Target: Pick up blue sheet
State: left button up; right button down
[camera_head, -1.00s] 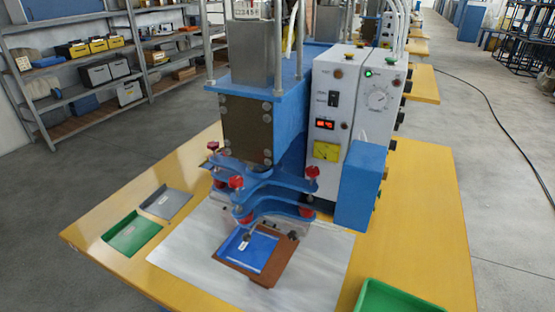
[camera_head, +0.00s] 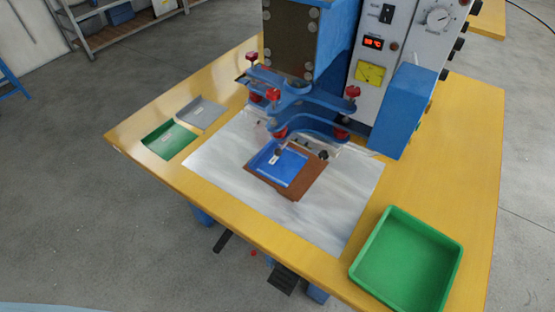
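The blue sheet (camera_head: 289,168) lies flat on a brown board (camera_head: 312,179) under the front of the blue welding press (camera_head: 318,110). A small white label shows on it. A pin-like part of the press stands at its upper edge. Neither of my grippers is in view, and nothing holds the sheet.
A green sheet (camera_head: 166,142) and a grey sheet (camera_head: 206,113) lie at the left of the yellow table (camera_head: 452,170). A white mat (camera_head: 225,165) is under the board. A green tray (camera_head: 428,252) stands at the front right. The press with red knobs overhangs the board's back.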

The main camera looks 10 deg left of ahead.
aim_at(282, 170)
jog(key=z, duration=2.8)
jog(key=k, duration=1.1)
jog(key=u, duration=1.5)
